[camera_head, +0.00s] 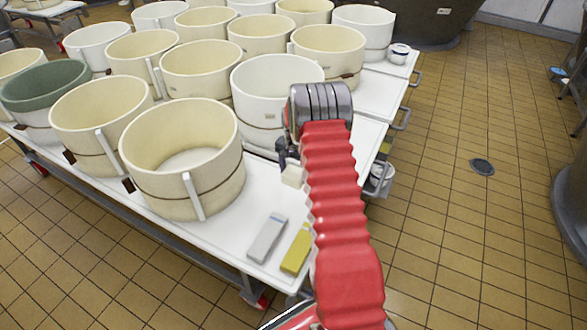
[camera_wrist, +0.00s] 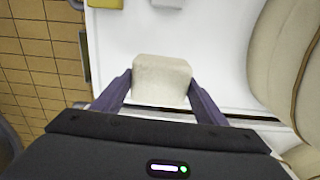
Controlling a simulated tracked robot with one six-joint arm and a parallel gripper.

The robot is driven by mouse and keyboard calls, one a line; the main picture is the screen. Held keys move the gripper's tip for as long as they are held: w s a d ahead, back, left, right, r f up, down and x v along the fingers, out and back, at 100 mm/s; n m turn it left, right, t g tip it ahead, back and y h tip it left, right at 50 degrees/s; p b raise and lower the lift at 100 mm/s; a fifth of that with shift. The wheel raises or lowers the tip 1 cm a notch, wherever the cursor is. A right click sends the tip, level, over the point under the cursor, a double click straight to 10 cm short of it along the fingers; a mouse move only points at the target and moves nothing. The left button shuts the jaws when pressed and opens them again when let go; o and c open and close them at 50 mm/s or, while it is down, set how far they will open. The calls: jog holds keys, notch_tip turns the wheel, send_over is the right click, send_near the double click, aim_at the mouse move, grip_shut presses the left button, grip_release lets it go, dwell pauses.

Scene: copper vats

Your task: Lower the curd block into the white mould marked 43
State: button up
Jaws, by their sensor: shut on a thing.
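My gripper (camera_head: 286,157) is shut on the curd block (camera_head: 293,176), a small off-white cube. The wrist view shows the block (camera_wrist: 161,78) between the two dark fingers of my gripper (camera_wrist: 161,88), with white table top beyond it. In the head view they are in front of a white mould (camera_head: 262,100), whose right side is partly hidden by my arm. That mould carries a small label that I cannot read. Other white moulds stand further back, one at the back right (camera_head: 366,38) and one at the back left (camera_head: 92,40). I cannot tell which is marked 43.
Cream moulds crowd the white table, the nearest (camera_head: 165,195) at left of my gripper. A green mould (camera_head: 45,85) stands at far left. A grey bar (camera_head: 267,238) and a yellow bar (camera_head: 297,249) lie at the front corner. Tiled floor at right is mostly open.

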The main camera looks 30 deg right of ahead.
jog(key=s+a+r+n, duration=0.2)
jog(key=s+a+n, duration=0.1)
jog(key=a, duration=0.6)
jog(key=s+a+r+n, duration=0.2)
jog(key=s+a+n, duration=0.2)
jog(key=a, duration=0.6)
jog(key=s+a+r+n, duration=0.2)
jog(key=a+n, duration=0.3)
jog(key=a, duration=0.4)
jog(key=shift+s+a, duration=0.3)
jog(key=shift+s, duration=0.35)
jog(key=shift+s, duration=0.15)
